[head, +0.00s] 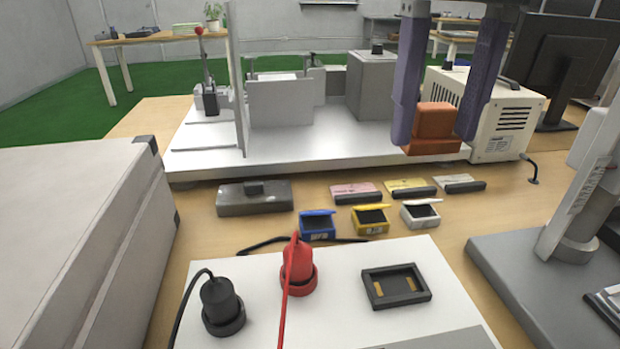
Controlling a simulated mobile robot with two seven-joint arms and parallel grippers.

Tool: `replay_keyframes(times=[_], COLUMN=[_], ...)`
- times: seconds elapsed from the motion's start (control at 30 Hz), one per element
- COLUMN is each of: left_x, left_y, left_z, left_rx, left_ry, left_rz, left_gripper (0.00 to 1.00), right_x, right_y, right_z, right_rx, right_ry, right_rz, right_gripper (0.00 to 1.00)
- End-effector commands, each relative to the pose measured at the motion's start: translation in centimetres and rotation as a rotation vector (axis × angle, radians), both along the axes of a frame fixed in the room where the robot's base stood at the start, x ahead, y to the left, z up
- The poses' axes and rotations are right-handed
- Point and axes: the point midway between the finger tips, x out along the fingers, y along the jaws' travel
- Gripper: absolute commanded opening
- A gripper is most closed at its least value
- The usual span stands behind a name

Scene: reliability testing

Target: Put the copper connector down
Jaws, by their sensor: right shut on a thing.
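My right gripper (435,138) hangs down from the top of the head view with two long purple fingers. It is shut on the copper connector (436,116), an orange-brown stepped block that sits between the fingertips. The connector appears in front of the right part of the white platform (330,152), near its front edge. I cannot tell whether its underside touches the platform or hangs above it. My left gripper is not in view.
Small open boxes in blue (317,225), yellow (370,219) and white (420,213) stand on the wooden table. A black frame (396,286) and red (298,268) and black plugs (221,305) are in front. A beige instrument (500,115) stands right of the gripper.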

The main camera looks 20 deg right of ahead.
Motion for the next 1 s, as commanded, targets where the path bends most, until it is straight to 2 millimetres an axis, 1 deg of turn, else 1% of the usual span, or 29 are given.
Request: replay_keyframes(times=[0.03, 0.2, 0.3, 0.4, 0.5, 0.67, 0.77, 0.9, 1.0], left_x=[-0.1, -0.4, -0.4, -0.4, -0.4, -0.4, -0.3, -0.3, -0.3], left_y=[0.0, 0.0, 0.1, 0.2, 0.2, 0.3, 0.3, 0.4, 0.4], left_z=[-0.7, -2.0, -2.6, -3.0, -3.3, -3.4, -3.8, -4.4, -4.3], left_rx=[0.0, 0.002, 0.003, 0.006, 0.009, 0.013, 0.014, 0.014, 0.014], left_ry=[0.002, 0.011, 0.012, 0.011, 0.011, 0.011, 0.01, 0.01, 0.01], left_rz=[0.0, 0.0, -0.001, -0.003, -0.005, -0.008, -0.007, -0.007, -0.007], left_gripper=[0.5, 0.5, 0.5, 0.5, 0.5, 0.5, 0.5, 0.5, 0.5], right_x=[-0.2, -0.1, -0.1, -0.1, 0.0, 0.0, 0.0, 0.0, 0.0], right_y=[-0.1, -0.1, 0.0, 0.0, 0.0, -0.1, -0.1, 0.0, 0.0], right_z=[-1.8, -7.0, -9.8, -12.0, -13.3, -14.3, -15.6, -17.9, -18.2], right_rx=[-0.002, -0.002, -0.001, -0.001, -0.001, -0.002, -0.002, -0.001, 0.0], right_ry=[0.006, 0.007, 0.005, 0.004, 0.002, 0.001, 0.001, 0.002, 0.0], right_rz=[0.0, 0.0, 0.0, 0.0, 0.0, 0.0, 0.001, 0.001, 0.001], right_gripper=[0.06, 0.06, 0.06, 0.06, 0.06, 0.06, 0.06, 0.06, 0.06])
